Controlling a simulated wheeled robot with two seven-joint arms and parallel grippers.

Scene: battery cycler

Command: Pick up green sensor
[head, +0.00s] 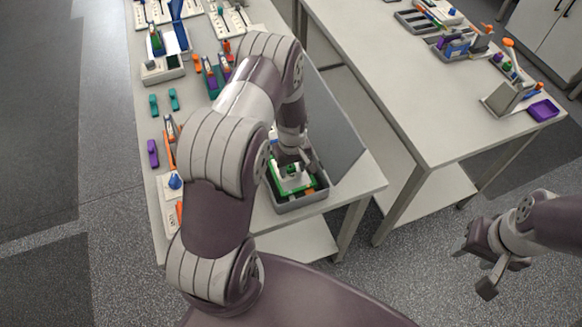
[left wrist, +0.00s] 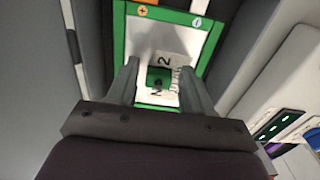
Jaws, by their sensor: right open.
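A small green block, which looks like the green sensor (head: 291,169), is in a grey tray (head: 300,206) at the near right corner of the left table. In the left wrist view the green block (left wrist: 158,77) sits on a white, numbered surface inside a green frame (left wrist: 119,40). My left gripper (head: 293,162) points down into the tray. In the left wrist view its fingers (left wrist: 157,75) are apart on either side of the block, with visible gaps and no clear contact. My right gripper (head: 476,264) is open and empty over the floor at the right.
Teal clips (head: 174,99), a purple piece (head: 153,153) and other small parts lie on the left table.

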